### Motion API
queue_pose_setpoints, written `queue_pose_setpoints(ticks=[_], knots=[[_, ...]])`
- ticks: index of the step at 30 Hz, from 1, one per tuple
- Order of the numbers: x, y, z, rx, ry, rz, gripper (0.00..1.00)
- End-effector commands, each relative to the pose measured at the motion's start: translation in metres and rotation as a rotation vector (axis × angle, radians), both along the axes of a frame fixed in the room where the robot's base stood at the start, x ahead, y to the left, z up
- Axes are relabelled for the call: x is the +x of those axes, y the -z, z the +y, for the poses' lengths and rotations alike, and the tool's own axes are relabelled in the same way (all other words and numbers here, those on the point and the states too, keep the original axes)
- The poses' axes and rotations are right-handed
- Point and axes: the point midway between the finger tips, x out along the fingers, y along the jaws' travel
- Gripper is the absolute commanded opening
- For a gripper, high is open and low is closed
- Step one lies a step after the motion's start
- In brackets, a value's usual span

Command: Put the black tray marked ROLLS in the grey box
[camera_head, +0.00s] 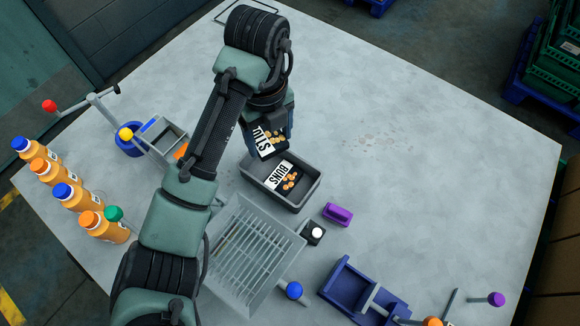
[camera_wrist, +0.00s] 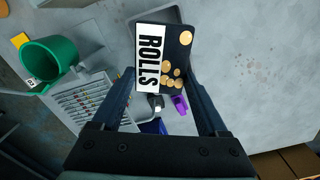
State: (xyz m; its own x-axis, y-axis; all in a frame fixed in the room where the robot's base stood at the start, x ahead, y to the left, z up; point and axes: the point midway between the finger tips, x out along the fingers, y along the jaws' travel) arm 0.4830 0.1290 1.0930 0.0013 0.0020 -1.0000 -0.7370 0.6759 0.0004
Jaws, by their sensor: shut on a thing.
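The black tray marked ROLLS (camera_wrist: 178,62) has a white label and round golden rolls pictured on it. My gripper (camera_wrist: 163,88) is shut on it, with one finger on each side. In the head view the held tray (camera_head: 268,143) hangs below my gripper (camera_head: 268,128), over or just behind the far edge of the grey box (camera_head: 262,195). The exact height is hard to tell. A black tray marked BUNS (camera_head: 284,177) lies inside the box. In the wrist view the held tray hides most of the grey box (camera_wrist: 180,15).
A slatted grey rack (camera_head: 243,255) stands just in front of the box. A purple block (camera_head: 338,214) and a small black block with a white button (camera_head: 313,233) lie to its right. Several bottles (camera_head: 78,197) stand at left.

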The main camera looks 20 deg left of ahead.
Motion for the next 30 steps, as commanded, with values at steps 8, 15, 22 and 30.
queue_pose_setpoints(ticks=[8,15,22,30], knots=[[0.0,0.044,-0.001,-0.001,-0.001,0.003,0.09],[-0.001,0.074,-0.001,-0.001,-0.003,0.005,0.09],[0.0,0.084,-0.001,0.001,-0.001,0.001,0.09],[0.0,0.089,-0.001,0.001,-0.001,0.001,0.09]])
